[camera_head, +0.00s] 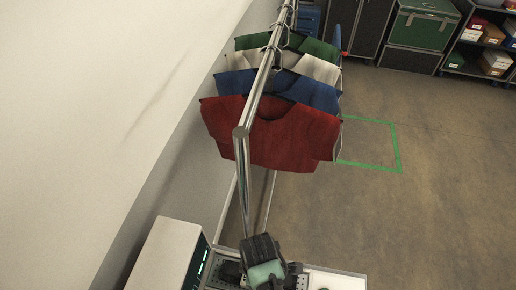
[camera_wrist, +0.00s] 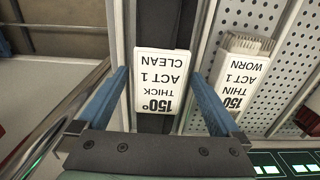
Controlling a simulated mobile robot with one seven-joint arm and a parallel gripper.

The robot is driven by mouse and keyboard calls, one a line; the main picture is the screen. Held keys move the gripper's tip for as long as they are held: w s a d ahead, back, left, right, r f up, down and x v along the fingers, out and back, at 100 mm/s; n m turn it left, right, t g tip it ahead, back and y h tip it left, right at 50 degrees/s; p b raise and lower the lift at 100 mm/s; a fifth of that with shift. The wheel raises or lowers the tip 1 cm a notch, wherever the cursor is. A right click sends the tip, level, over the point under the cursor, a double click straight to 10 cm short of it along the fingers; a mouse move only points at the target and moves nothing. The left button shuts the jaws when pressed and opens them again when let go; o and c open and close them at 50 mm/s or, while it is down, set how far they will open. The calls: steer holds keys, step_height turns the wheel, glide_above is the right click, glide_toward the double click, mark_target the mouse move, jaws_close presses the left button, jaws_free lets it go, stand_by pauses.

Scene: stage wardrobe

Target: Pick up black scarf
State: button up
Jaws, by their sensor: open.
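In the wrist view, a dark strip of material (camera_wrist: 158,28) runs up the middle, and a white tag (camera_wrist: 160,82) reading "150° ACT 1 THICK CLEAN" lies over it, upside down. The strip looks like the black scarf; the tag and my gripper cover part of it. My gripper (camera_wrist: 159,74) is open, with one blue finger on each side of the tag and strip. I cannot tell whether the fingers touch them. In the head view my gripper (camera_head: 266,272) is low in the middle, over a grey unit, and the scarf cannot be made out there.
A second tag (camera_wrist: 238,78), reading "150 ACT 1 THIN WORN", is to the right by a perforated panel (camera_wrist: 290,60). A metal clothes rail (camera_head: 262,90) with red (camera_head: 275,135), blue, white and green garments stands beyond. A white box (camera_head: 170,255) is left. Open floor (camera_head: 440,190) lies right.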

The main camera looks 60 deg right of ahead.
steer(key=shift+f, duration=0.2)
steer(key=c, duration=1.4)
steer(key=shift+c, duration=0.7)
steer(key=shift+r, duration=0.15)
